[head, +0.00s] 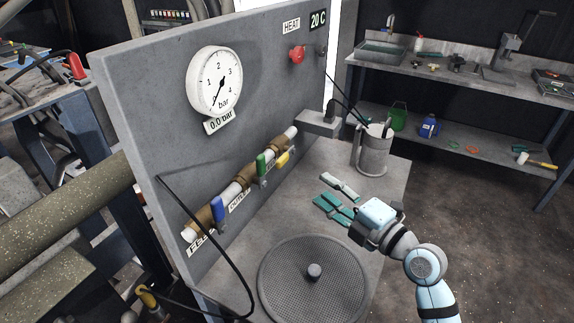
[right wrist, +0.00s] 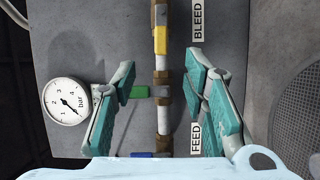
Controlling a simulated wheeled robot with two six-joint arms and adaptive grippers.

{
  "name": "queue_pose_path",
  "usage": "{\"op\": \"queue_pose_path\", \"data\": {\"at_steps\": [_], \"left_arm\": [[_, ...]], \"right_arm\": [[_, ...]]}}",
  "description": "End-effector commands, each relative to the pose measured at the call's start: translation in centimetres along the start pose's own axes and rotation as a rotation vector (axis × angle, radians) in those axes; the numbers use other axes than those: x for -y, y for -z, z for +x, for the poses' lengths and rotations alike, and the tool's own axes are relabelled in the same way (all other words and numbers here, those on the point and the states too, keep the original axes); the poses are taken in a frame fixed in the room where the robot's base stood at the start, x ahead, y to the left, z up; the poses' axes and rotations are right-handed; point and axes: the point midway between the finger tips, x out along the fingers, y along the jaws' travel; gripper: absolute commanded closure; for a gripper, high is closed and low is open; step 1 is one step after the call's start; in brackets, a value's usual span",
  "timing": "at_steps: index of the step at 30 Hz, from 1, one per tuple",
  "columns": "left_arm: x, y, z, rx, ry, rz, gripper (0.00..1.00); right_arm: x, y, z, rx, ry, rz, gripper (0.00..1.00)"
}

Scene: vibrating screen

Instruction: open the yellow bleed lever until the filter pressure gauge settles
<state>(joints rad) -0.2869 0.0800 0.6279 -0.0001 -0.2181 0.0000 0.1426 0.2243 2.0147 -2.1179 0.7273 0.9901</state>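The yellow bleed lever (head: 282,158) is at the far end of the pipe on the grey panel. In the right wrist view the yellow lever (right wrist: 160,40) lies along the pipe, beyond the fingertips, beside the BLEED label. The round pressure gauge (head: 214,80) is higher on the panel; its display (head: 219,121) reads 0.0 bar. My right gripper (head: 337,197) is open and empty, apart from the panel and facing the pipe. Its teal fingers are wide apart in the right wrist view (right wrist: 160,75). My left gripper is not in view.
A green lever (head: 261,164) and a blue lever (head: 219,208) sit on the same pipe. A red knob (head: 297,54) is above. A round mesh screen (head: 314,292) lies in front. A black cable hangs across the panel.

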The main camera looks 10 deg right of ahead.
Motion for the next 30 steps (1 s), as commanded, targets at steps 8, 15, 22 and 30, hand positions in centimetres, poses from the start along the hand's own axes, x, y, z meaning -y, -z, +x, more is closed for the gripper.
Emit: {"op": "queue_pose_path", "data": {"at_steps": [8, 15, 22, 30], "left_arm": [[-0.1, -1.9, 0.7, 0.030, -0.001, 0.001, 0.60], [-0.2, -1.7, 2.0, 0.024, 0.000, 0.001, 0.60], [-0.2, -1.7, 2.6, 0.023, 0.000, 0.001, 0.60], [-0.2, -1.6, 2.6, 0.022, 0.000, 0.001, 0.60]], "right_arm": [[0.3, 0.0, 4.7, 0.001, 0.010, -0.002, 0.60], [0.5, 0.0, 11.0, -0.001, 0.011, -0.003, 0.60], [0.5, 0.0, 14.0, 0.000, 0.012, -0.006, 0.60], [0.4, 0.0, 14.3, 0.001, 0.013, -0.006, 0.60]]}}
